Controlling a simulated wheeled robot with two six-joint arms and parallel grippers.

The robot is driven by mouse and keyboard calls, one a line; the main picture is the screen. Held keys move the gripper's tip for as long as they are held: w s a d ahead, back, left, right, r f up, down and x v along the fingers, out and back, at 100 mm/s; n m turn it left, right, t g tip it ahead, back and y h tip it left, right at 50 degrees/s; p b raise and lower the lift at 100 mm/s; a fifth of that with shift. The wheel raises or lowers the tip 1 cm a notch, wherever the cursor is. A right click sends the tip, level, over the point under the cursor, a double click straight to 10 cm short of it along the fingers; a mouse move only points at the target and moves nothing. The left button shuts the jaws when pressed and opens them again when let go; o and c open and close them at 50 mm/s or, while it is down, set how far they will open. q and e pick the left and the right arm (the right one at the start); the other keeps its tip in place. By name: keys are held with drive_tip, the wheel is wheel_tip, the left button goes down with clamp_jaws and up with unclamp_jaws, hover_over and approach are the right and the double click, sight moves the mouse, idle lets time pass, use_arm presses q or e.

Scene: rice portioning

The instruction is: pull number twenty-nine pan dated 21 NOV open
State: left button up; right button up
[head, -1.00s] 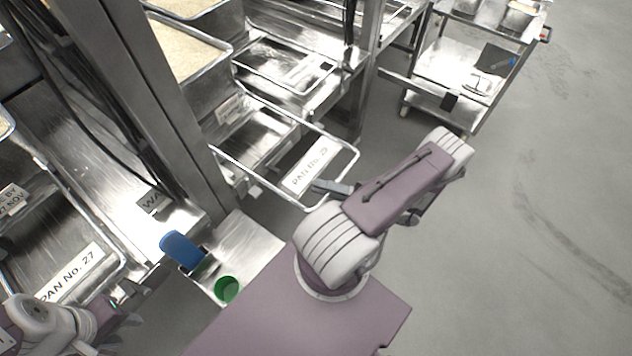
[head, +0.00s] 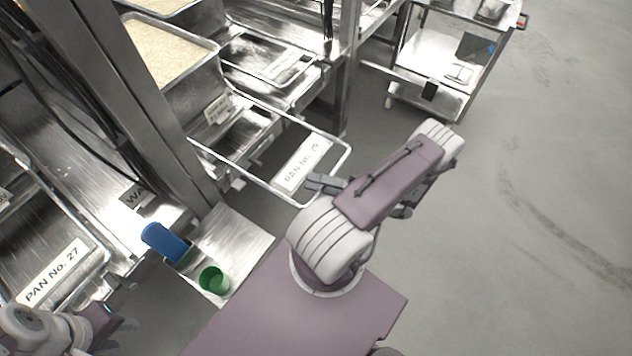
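The pan labelled PAN No. 29 (head: 284,121) juts out of the rack as a metal-rimmed frame, its white label (head: 302,162) near the front. No date can be read on it. My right gripper (head: 322,184) is at the pan's front rim, its grey fingers closed around that rim. My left gripper (head: 122,302) is low at the left, empty with fingers apart, near the pan labelled PAN No. 27 (head: 100,247) and away from pan 29.
A pan of rice (head: 217,51) sits above pan 29. A rack post (head: 342,75) stands behind it. A small ledge holds a blue item (head: 164,243) and a green cup (head: 214,281). A metal cart (head: 440,105) stands at the back. The floor at right is clear.

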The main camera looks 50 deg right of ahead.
drive_tip(key=shift+f, duration=0.1)
drive_tip(key=b+v, duration=0.2)
drive_tip(key=v, duration=0.7)
idle(0.4)
